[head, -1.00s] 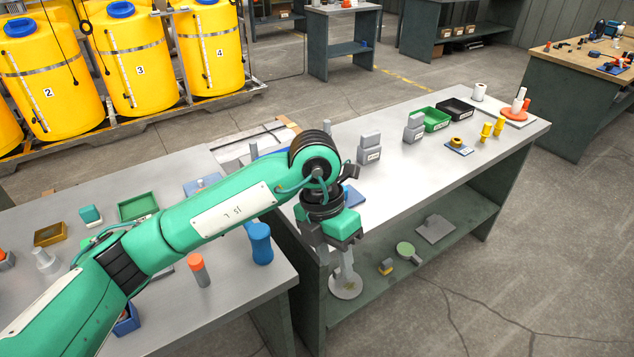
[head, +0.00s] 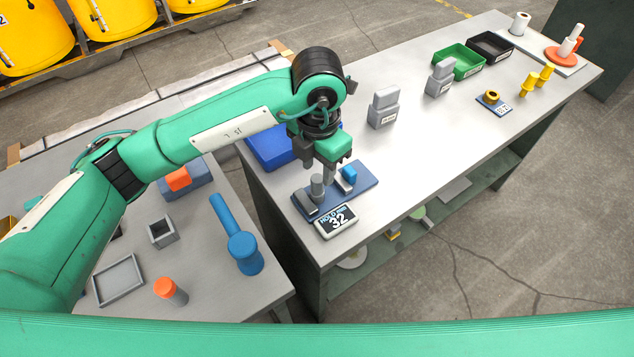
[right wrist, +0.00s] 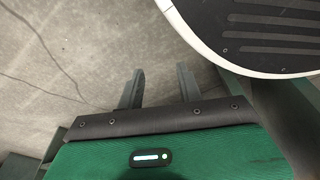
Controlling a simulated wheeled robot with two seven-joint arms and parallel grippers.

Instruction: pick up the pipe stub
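A short grey upright cylinder, which looks like the pipe stub (head: 317,188), stands at the blue fixture plate (head: 362,193) on the right-hand table in the head view. My left gripper (head: 322,170) points down directly over it, with its fingers at the cylinder's upper part. The fingers and the cylinder overlap in similar grey, so I cannot tell whether they grip it.
A display (head: 336,221) reading 32 stands in front of the plate. A blue bin (head: 275,147) is behind it. Grey blocks (head: 383,108) and a green tray (head: 459,62) stand farther right. The left table holds a blue tool-like piece (head: 243,250) and an orange-topped cylinder (head: 171,291).

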